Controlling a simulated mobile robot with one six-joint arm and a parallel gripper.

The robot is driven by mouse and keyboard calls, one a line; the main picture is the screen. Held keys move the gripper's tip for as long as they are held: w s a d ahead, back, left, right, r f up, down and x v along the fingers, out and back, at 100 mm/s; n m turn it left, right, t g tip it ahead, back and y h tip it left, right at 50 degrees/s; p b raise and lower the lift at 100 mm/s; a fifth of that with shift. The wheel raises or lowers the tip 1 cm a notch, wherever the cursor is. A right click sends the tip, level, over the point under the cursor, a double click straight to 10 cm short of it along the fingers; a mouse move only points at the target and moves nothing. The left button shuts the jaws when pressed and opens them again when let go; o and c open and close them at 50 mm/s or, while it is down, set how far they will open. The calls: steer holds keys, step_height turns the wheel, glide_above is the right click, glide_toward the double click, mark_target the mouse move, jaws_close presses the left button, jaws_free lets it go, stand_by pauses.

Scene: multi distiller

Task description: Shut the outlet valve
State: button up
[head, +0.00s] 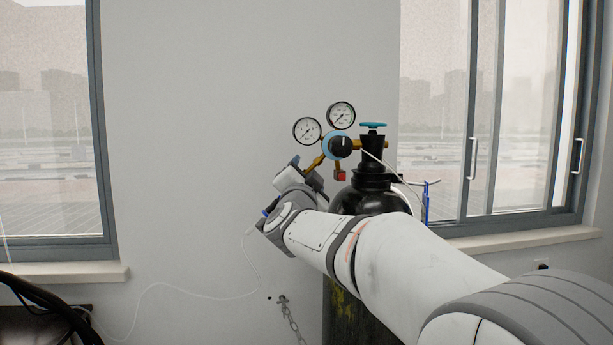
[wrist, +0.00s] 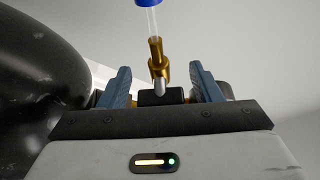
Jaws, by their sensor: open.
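My gripper (head: 307,172) is at the left of the black gas cylinder (head: 370,182), just below the regulator's brass outlet side (head: 317,162). In the wrist view my gripper (wrist: 160,68) has its two blue-grey fingers spread apart. A brass fitting (wrist: 156,68) with a silver tip stands between them in the picture, with a clear tube and a blue end above it. It does not visibly touch either finger. I cannot tell how deep it sits between them. The outlet valve's handle cannot be made out clearly; my gripper partly hides that area in the head view.
Two round gauges (head: 340,116) and a blue-rimmed black knob (head: 341,146) sit close above my gripper. A red block (head: 340,175) hangs below the regulator. A teal handwheel (head: 373,125) tops the cylinder.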

steer(key=shift+s, duration=0.1)
steer(key=v, duration=0.7)
steer(key=shift+s, duration=0.3)
steer(key=shift+a+f, duration=0.1)
steer(key=shift+f, duration=0.05)
steer(key=s+d+f+n+g+y+p, duration=0.3)
steer(key=s+f+n+g+y+p, duration=0.4)
steer(key=s+f+n+g+p, duration=0.4)
steer(key=s+d+f+g+h+p, duration=0.1)
steer(key=s+d+f+g, duration=0.2)
steer(key=s, duration=0.6)
steer(key=s+d+f+g+h+p, duration=0.2)
steer(key=s+d+f+g, duration=0.2)
steer(key=s, duration=0.5)
steer(key=shift+d+f+n+p, duration=0.35)
steer(key=shift+d+f, duration=0.25)
steer(key=shift+f, duration=0.35)
